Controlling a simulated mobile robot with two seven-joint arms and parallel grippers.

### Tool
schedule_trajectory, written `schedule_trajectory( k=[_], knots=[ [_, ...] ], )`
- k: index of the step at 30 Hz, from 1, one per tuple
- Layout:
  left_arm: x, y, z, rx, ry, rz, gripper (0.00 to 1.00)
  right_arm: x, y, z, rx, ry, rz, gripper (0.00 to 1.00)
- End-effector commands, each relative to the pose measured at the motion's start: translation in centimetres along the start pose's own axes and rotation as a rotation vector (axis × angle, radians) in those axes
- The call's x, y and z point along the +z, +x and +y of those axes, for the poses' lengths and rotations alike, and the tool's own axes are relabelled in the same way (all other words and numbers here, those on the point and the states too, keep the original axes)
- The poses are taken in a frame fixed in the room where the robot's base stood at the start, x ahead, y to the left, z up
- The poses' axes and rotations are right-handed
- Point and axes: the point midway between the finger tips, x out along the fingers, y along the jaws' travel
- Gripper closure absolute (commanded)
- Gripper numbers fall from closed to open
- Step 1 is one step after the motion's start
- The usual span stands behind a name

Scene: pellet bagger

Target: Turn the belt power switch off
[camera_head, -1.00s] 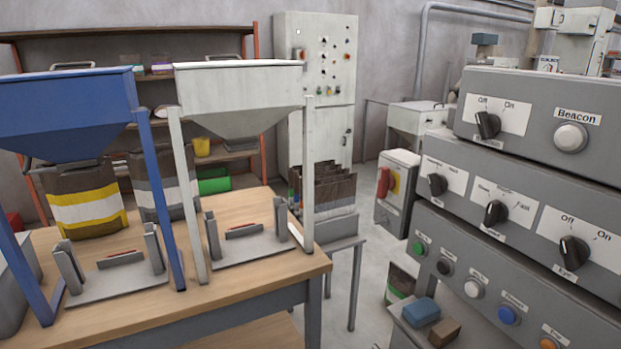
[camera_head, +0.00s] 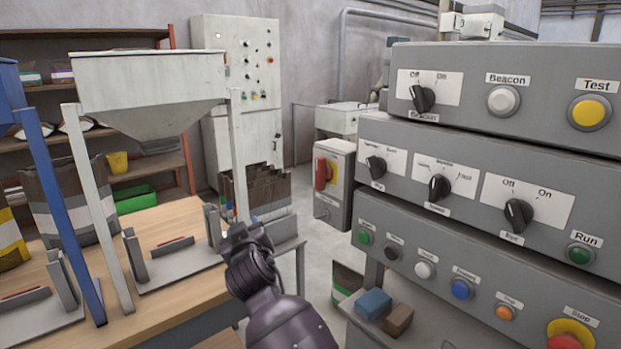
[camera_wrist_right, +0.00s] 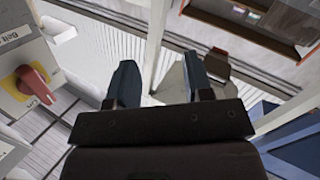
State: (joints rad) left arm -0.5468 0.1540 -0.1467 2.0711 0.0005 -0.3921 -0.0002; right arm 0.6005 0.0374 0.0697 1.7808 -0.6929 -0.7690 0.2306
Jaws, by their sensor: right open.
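The belt power switch (camera_head: 322,173) is a red handle on a yellow plate, on the front of a grey box (camera_head: 334,208) beyond the table. In the head view the handle looks about upright. The right wrist view shows the red handle (camera_wrist_right: 36,84) at the left edge, under a partly cut-off "Belt" label. My right gripper (camera_wrist_right: 160,78) is open and empty, its two dark fingers apart and clear of the switch. In the head view a dark arm (camera_head: 275,300), which looks like my right one, rises from the bottom; its fingers cannot be made out. My left gripper is not in view.
A grey control panel (camera_head: 455,150) with knobs and buttons fills the right. A wooden table (camera_head: 170,215) with a white hopper (camera_head: 150,90) stands at left. Blue and brown blocks (camera_head: 374,303) lie below the panel.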

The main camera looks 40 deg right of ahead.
Motion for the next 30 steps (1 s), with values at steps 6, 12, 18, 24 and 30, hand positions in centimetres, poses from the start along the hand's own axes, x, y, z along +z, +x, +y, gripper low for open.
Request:
schedule_trajectory(
  k=[6,12,18,24,30],
  knots=[
    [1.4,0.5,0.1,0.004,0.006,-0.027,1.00,-4.9,3.2,2.3,0.258,0.040,-0.065,0.53],
    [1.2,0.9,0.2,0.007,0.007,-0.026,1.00,-7.7,3.4,6.0,0.597,0.133,-0.150,0.53],
    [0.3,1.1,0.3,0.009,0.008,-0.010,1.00,-8.1,1.1,8.9,0.926,0.251,-0.181,0.53],
    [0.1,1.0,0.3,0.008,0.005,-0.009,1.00,-7.6,-0.8,10.1,1.106,0.336,-0.163,0.53],
    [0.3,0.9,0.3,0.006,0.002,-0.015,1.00,-7.2,-0.5,11.3,1.128,0.346,-0.159,0.53]
  ],
)
